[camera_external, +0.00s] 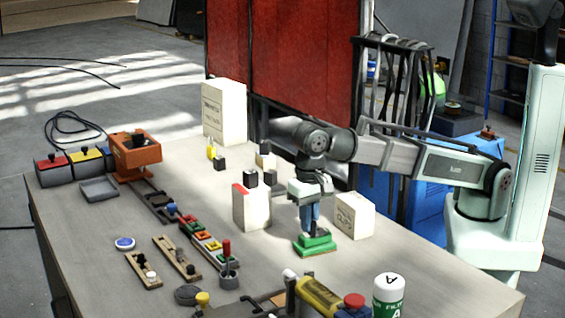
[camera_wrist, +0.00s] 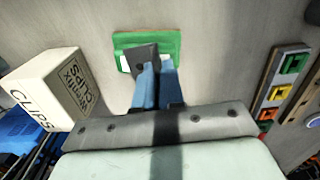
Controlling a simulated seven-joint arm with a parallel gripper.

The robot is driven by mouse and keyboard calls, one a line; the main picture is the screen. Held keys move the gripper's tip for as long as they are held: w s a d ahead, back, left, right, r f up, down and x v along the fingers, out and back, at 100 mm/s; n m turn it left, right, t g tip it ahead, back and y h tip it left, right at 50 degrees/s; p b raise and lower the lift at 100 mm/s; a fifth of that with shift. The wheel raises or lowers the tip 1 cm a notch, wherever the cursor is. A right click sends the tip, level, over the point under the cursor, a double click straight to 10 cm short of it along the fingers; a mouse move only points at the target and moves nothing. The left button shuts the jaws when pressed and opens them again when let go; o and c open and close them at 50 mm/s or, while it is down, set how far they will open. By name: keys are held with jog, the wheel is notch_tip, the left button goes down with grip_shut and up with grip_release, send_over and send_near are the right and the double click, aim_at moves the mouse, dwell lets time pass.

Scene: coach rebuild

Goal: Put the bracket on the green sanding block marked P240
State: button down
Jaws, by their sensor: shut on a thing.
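The green sanding block (camera_external: 315,244) lies flat on the table below my gripper (camera_external: 310,222). It also shows in the wrist view (camera_wrist: 172,42), with a pale patch on its top; no P240 mark is readable. My gripper, with blue fingers (camera_wrist: 157,85), points down over the block and is shut on a dark grey piece, which I take as the bracket (camera_wrist: 142,54). The bracket overlaps the block's top in the wrist view. I cannot tell whether it touches the block. The fingers hide part of the bracket and the block's near side.
A white clips box (camera_wrist: 62,85) stands close beside the block, also in the external view (camera_external: 354,215). Another white box (camera_external: 251,208) stands on the other side. A rail with coloured squares (camera_wrist: 281,85) lies farther off. Bare table surrounds the block.

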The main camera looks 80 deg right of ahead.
jog(key=shift+f, duration=0.25)
jog(key=c, duration=1.2)
grip_release()
jog(key=shift+c, duration=0.2)
jog(key=shift+r, duration=3.95)
